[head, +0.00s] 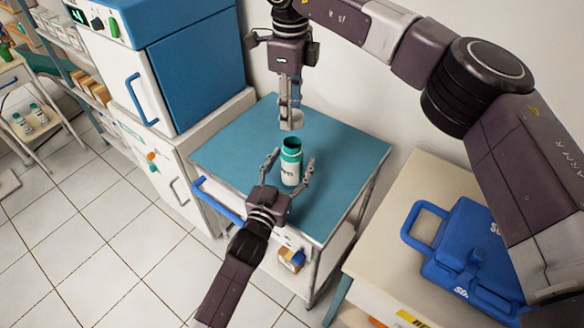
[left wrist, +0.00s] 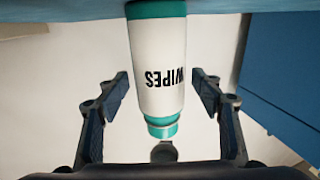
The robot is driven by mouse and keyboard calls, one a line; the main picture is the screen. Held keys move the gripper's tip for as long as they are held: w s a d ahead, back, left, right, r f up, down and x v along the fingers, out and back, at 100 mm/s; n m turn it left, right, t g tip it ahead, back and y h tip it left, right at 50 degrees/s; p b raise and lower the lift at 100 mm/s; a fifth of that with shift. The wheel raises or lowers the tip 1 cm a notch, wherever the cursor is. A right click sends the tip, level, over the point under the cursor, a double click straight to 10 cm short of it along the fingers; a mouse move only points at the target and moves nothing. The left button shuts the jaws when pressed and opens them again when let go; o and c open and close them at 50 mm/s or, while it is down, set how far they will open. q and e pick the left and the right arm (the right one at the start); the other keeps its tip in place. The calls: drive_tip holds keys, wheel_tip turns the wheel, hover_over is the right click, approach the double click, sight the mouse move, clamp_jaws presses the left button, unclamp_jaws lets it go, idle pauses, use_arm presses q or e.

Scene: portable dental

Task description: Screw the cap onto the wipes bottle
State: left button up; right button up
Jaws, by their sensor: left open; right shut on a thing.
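The wipes bottle (head: 290,168) stands upright on the teal top of the cart (head: 241,137); it is white and green, with its mouth uncovered. In the left wrist view the bottle (left wrist: 157,66) appears upside down, between the spread fingers. My left gripper (head: 287,168) is open, its fingers on either side of the bottle, with gaps visible in the left wrist view (left wrist: 160,100). My right gripper (head: 290,108) points down above and slightly behind the bottle. It is shut on a pale round cap (head: 291,120), held apart from the bottle mouth.
A blue case (head: 465,245) lies on a cream table (head: 385,235) at the right. A white and blue cabinet (head: 165,60) stands left of the cart, with shelves beyond it. The cart top around the bottle is clear.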

use_arm(q)
drive_tip(key=shift+c, duration=0.4)
clamp_jaws()
use_arm(e)
hover_over(291, 153)
drive_tip(key=w, duration=0.2)
drive_tip(key=shift+w+f, duration=0.15)
drive_tip(key=shift+f, duration=2.35)
drive_tip(key=shift+f, duration=0.9)
drive_tip(key=shift+f, duration=0.55)
